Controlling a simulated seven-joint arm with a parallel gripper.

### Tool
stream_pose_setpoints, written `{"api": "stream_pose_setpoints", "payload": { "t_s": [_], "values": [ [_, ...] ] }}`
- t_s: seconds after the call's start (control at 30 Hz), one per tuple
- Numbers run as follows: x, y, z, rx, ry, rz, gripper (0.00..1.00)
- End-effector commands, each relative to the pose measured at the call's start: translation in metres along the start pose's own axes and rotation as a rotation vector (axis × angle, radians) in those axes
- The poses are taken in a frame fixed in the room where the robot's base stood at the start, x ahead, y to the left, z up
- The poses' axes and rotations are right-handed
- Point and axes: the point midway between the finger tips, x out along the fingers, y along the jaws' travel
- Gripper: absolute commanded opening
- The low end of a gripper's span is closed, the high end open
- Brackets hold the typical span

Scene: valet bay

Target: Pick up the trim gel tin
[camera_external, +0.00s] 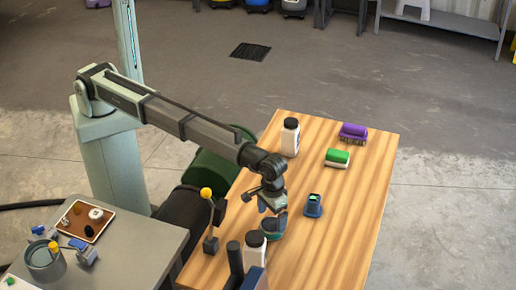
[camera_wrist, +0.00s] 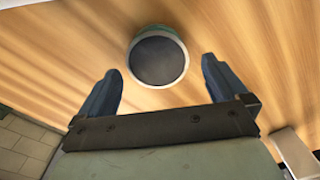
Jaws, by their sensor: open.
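The trim gel tin (camera_wrist: 158,58) appears to be the round tin with a dark flat top and a pale, green-edged rim in the wrist view. It stands on the wooden table, just beyond and between my fingertips. In the external view a teal round tin (camera_external: 272,227) shows below my gripper (camera_external: 271,203), partly hidden by it. In the wrist view my gripper (camera_wrist: 161,66) is open, with one blue finger on each side and nothing held. I cannot tell the exact height gap between fingertips and tin.
A white bottle (camera_external: 255,250) and a dark cylinder (camera_external: 235,260) are at the near end. A black-capped bottle (camera_external: 290,140), green brush (camera_external: 337,157) and purple brush (camera_external: 352,133) stand farther back. The table's right side is clear.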

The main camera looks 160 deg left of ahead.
Motion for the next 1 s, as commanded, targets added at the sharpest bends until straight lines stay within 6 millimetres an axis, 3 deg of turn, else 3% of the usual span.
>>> {"api": "stream_pose_setpoints", "payload": {
  "t_s": [0.3,0.6,1.0],
  "values": [
    [0.040,0.003,0.001,0.000,-0.001,-0.002,1.00],
    [0.044,0.003,0.001,0.000,0.000,-0.001,0.99],
    [0.044,0.003,0.001,0.000,0.000,-0.001,0.61]
  ]
}}
